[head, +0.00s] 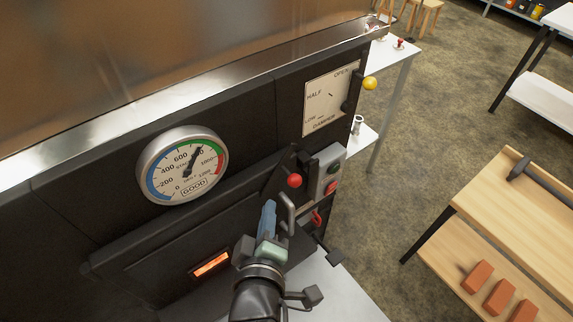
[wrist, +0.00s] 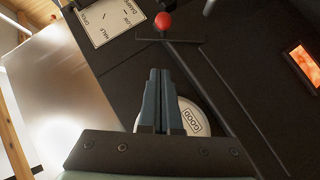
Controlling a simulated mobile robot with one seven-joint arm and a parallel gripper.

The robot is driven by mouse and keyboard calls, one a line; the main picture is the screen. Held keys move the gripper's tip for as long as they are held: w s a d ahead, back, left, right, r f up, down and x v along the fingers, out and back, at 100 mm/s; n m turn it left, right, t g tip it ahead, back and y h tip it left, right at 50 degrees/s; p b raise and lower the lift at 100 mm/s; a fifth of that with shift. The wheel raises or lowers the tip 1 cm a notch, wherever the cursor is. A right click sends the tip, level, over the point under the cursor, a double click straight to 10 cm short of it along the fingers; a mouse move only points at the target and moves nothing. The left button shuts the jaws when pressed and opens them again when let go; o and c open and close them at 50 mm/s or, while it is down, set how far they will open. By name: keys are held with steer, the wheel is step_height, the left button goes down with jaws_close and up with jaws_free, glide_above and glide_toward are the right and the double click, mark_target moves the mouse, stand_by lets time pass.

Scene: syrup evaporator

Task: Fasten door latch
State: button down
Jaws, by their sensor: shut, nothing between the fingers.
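The black firebox door (head: 150,262) has a glowing orange window (head: 211,263); the window also shows in the wrist view (wrist: 305,65). A red ball knob (head: 294,181) sits by a short black bar near the door's upper right corner. In the wrist view the red knob (wrist: 162,21) is beyond my fingertips, beside the black bar (wrist: 170,39). Whether this latch is engaged, I cannot tell. My gripper (head: 269,204) is shut and empty, below and left of the knob and apart from it. Its closed fingers (wrist: 160,72) point toward the bar.
A round gauge (head: 182,165) is on the front panel above the door. A damper plate (head: 331,98) with a yellow knob (head: 370,83) is at upper right. A grey switch box (head: 327,175) is right of the red knob. A wooden bench (head: 500,220) stands across open floor.

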steer(key=s+r+p, duration=0.1)
steer(key=p, duration=0.1)
steer(key=shift+s+n+g+p, duration=0.3)
steer(key=shift+s+n+g, duration=0.1)
steer(key=shift+w, duration=0.1)
glide_toward(288, 174)
steer(key=w+a, duration=0.2)
steer(key=a, duration=0.1)
steer(key=shift+w+d+f+p, duration=0.35)
steer(key=shift+w+d+f, duration=0.15)
steer(key=shift+d, duration=0.25)
steer(key=shift+w+d+f+p, duration=0.3)
steer(key=shift+w+d+f, duration=0.15)
steer(key=shift+d, duration=0.3)
